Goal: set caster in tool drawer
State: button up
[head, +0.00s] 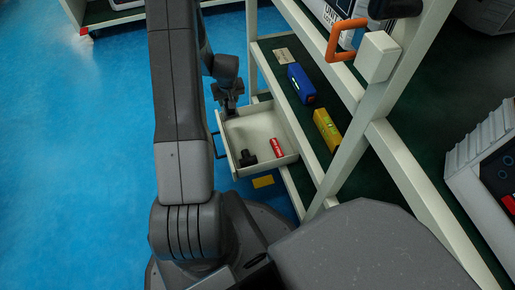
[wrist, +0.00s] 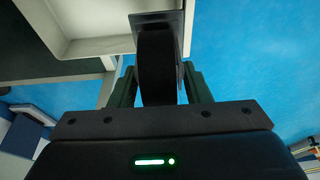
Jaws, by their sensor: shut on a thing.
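My gripper (head: 231,108) points down at the far left corner of the open tool drawer (head: 227,150), in the head view. In the wrist view my gripper (wrist: 160,85) is shut on the caster, one finger on each side. The caster (wrist: 156,62) shows there as a black wheel with a dark square plate (wrist: 171,18). The plate overlaps the pale drawer edge (wrist: 90,44) in that picture; I cannot tell whether they touch. In the head view the caster is too small and dark to tell from the gripper.
The drawer holds a red cylinder (head: 277,148) and a small black object (head: 248,158). On the rack's green shelf lie a blue tool (head: 301,84) and a yellow level (head: 327,130). A rack post (head: 345,140) stands right of the drawer. Blue floor (head: 110,150) is clear at left.

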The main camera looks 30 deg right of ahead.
aim_at(236, 114)
jog(key=f, duration=0.1)
jog(key=d+f+b, duration=0.1)
jog(key=d+f, duration=0.1)
jog(key=shift+s+f+b, duration=0.2)
jog(key=shift+s+b, duration=0.1)
jog(key=shift+b, duration=0.1)
jog(key=shift+f, duration=0.25)
notch_tip(236, 114, down, 9)
jog(key=b, duration=0.4)
jog(key=shift+f, duration=0.2)
jog(key=shift+f, duration=0.1)
jog(key=o, duration=1.2)
jog(key=p+v, duration=0.4)
jog(key=v, duration=0.8)
jog(key=shift+s, duration=0.1)
jog(key=shift+o, duration=0.3)
